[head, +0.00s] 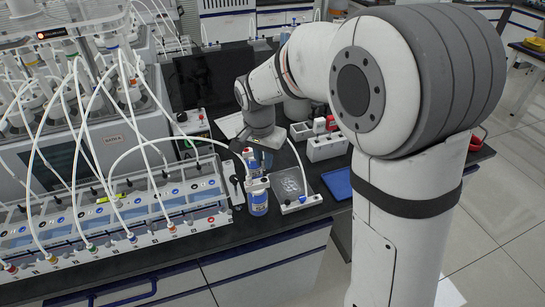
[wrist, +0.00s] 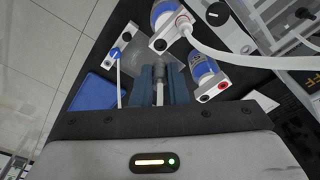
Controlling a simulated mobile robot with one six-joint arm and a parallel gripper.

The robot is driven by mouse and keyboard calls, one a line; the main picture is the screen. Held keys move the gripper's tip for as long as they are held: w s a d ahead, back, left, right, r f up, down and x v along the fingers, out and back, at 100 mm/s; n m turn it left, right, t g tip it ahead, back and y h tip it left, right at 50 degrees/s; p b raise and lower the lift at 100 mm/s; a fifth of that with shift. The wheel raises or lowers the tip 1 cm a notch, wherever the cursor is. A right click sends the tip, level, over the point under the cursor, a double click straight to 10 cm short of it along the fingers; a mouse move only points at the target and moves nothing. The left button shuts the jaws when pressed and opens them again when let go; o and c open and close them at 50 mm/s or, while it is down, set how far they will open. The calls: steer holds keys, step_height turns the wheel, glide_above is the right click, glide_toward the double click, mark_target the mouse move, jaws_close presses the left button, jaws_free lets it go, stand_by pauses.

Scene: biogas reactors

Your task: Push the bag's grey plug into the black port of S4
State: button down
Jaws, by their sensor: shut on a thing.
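My gripper (wrist: 160,85) is shut on the bag's grey plug (wrist: 158,70), which sits between the blue fingers in the wrist view. In the head view my gripper (head: 264,150) hangs above the bench, and the plug is too small to make out. The clear bag (head: 288,184) lies flat on the bench; its white bar (head: 302,203) has a blue valve, and a thin white tube rises from it. I cannot read an S4 label.
A long white panel (head: 110,240) with coloured connectors and looping tubes fills the left. A blue tray (head: 337,184) and white racks (head: 326,147) are at the right. Dark bench shows between them.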

mark_target(263, 168)
steer(key=shift+a+f, duration=0.1)
stand_by(0.3)
steer(key=shift+f+b, duration=1.1)
steer(key=shift+f, duration=0.2)
steer(key=shift+f+b, duration=0.95)
steer(key=shift+f, duration=0.15)
stand_by(1.5)
steer(key=c, duration=1.3)
jaws_free()
steer(key=shift+c, duration=0.2)
steer(key=r, duration=0.5)
steer(key=s+r, duration=0.1)
steer(key=r, duration=0.2)
steer(key=shift+a, duration=0.2)
steer(key=shift+f, duration=0.1)
